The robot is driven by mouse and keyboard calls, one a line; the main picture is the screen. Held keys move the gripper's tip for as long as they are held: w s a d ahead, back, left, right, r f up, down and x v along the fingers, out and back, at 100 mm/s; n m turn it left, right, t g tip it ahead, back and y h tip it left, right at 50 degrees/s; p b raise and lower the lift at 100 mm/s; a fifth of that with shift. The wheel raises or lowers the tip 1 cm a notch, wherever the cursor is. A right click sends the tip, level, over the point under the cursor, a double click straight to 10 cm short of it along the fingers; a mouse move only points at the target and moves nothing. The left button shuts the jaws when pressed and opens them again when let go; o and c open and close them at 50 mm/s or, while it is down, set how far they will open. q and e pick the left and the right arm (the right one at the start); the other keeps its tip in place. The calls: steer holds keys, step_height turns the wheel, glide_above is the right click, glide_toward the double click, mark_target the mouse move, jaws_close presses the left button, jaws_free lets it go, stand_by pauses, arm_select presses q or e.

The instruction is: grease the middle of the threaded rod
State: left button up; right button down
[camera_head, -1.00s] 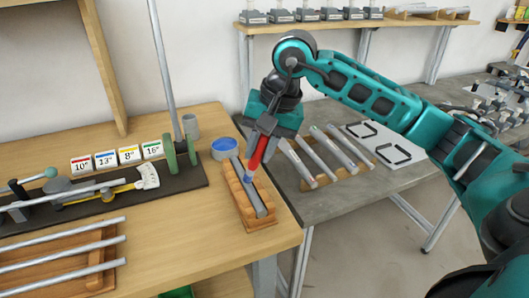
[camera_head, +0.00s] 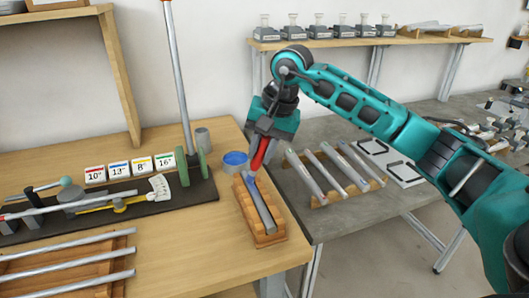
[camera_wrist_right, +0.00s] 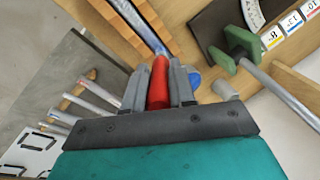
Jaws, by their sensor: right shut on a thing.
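The grey rod (camera_head: 263,208) lies lengthwise in a wooden cradle (camera_head: 270,240) near the table's right edge. My right gripper (camera_head: 264,135) is shut on the red handle of a brush (camera_head: 259,154), above the cradle's far end. The brush points down, its blue tip (camera_head: 250,176) at the rod's far end; I cannot tell if they touch. The red handle also shows between the fingers in the right wrist view (camera_wrist_right: 158,82), with the rod (camera_wrist_right: 135,22) beyond. An open tin of blue grease (camera_head: 235,158) stands just behind the cradle. My left gripper is not in view.
A dark jig board (camera_head: 110,222) with a green-flanged post and number cards stands left. A wooden rack of rods (camera_head: 75,262) lies front left. Several rods lie on a rack (camera_head: 335,180) on the grey table at right. A grey cup (camera_head: 202,139) stands behind the tin.

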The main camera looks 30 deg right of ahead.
steer(key=shift+w+d, duration=0.2)
steer(key=shift+w, duration=0.7)
steer(key=shift+r, duration=0.1)
steer(key=shift+s, duration=0.35)
steer(key=s+a+b, duration=0.3)
steer(key=s+b, duration=0.1)
steer(key=s, duration=0.8)
steer(key=shift+s, duration=0.3)
steer(key=shift+a, duration=0.1)
step_height(320, 180, up, 6)
steer(key=p, duration=0.3)
steer(key=shift+p, duration=0.35)
steer(key=shift+r, duration=0.1)
